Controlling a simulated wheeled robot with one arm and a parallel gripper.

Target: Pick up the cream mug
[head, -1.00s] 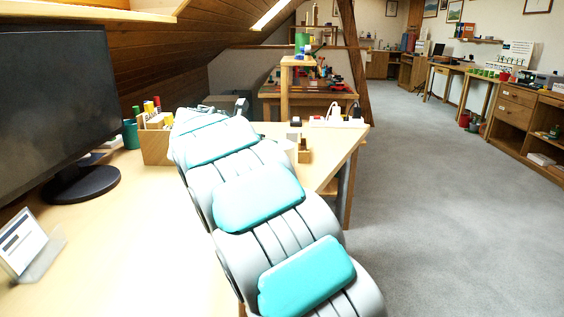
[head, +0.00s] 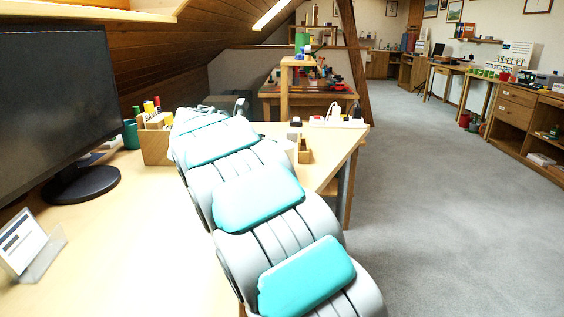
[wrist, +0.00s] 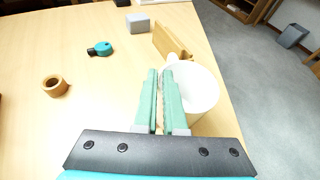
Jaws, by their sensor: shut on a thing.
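The cream mug (wrist: 196,92) stands at the right of my gripper's fingers in the wrist view, near the table's right edge. My gripper (wrist: 162,82) has two green fingers close together, shut on the mug at its left side. The fingers hide the part that they grip, so I cannot tell whether it is handle or wall. In the head view my arm covers most of the mug, and a pale bit of it (head: 290,150) shows beside the arm. I cannot tell if the mug is clear of the table.
On the table (wrist: 60,130) are a tape roll (wrist: 55,85), a teal and black object (wrist: 99,49), a grey block (wrist: 138,23) and a wooden holder (wrist: 168,40) close behind the mug. A monitor (head: 55,110) stands at left. Open floor lies right of the table.

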